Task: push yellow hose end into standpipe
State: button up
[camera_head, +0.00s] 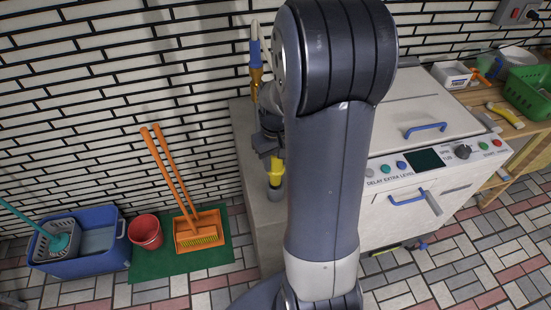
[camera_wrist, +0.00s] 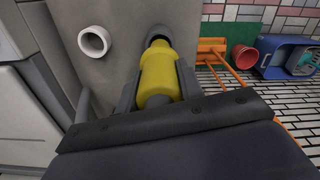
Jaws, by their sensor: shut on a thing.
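The yellow hose end (camera_wrist: 158,75) is between the two fingers of my gripper (camera_wrist: 157,85) in the wrist view, and the gripper is shut on it. Its narrower tip points at the dark grey standpipe (camera_wrist: 160,31) and overlaps its mouth. I cannot tell how deep the tip sits. In the head view the yellow hose end (camera_head: 277,170) stands roughly upright, directly above the grey standpipe (camera_head: 275,192). My gripper (camera_head: 271,153) is partly hidden there by my arm.
A white pipe opening (camera_wrist: 93,42) stands beside the standpipe. A white machine (camera_head: 410,190) with blue handles is to the right. An orange broom and dustpan (camera_head: 200,230), a red bucket (camera_head: 146,231) and a blue tub (camera_head: 80,262) are on the left floor.

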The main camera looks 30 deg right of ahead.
aim_at(276, 173)
jog(key=shift+f+b, duration=2.6)
jog(key=shift+f, duration=0.85)
jog(key=o, duration=1.1)
notch_tip(276, 173, up, 11)
jog(key=shift+f, duration=0.1)
notch_tip(276, 173, down, 11)
jog(key=shift+r, duration=0.1)
jog(key=shift+r+p, duration=0.4)
jog(key=shift+r, duration=0.1)
dwell(0.4)
